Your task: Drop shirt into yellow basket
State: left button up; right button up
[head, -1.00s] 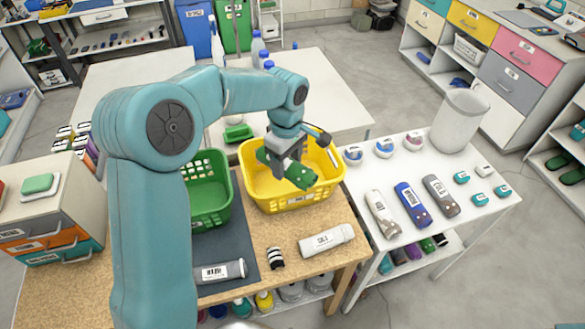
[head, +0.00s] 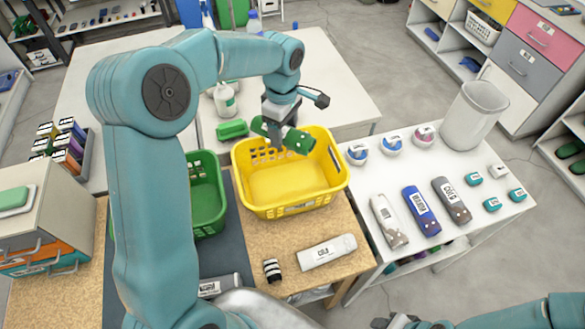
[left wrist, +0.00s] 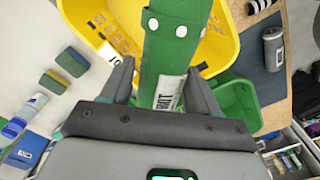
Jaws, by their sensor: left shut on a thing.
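The shirt is a green roll (head: 298,142) with white dots and a white label. My left gripper (head: 277,134) is shut on it and holds it above the far part of the yellow basket (head: 290,209). In the left wrist view the shirt (left wrist: 172,50) is between the two grey fingers, and the yellow basket (left wrist: 222,40) lies behind it. The yellow basket stands on the brown table and its visible inside is empty. Dark parts of my right gripper (head: 405,322) show at the bottom edge; its jaws are not clear.
A green basket (head: 207,205) stands left of the yellow one. A pale roll (head: 327,251) and a striped roll (head: 272,270) lie in front. A white table (head: 450,246) at right bears several rolls and a white bin (head: 470,115). A green block (head: 232,129) sits behind.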

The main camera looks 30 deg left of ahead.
pick_arm(q)
jog(key=shift+s+a+f+b, duration=0.15)
jog(key=shift+s+f+b, duration=0.2)
jog(key=shift+s, duration=0.1)
notch_tip(320, 180, down, 5)
jog(key=b, duration=0.3)
jog(key=o, duration=1.2)
jog(key=shift+w, duration=0.2)
jog(key=shift+s, duration=0.2)
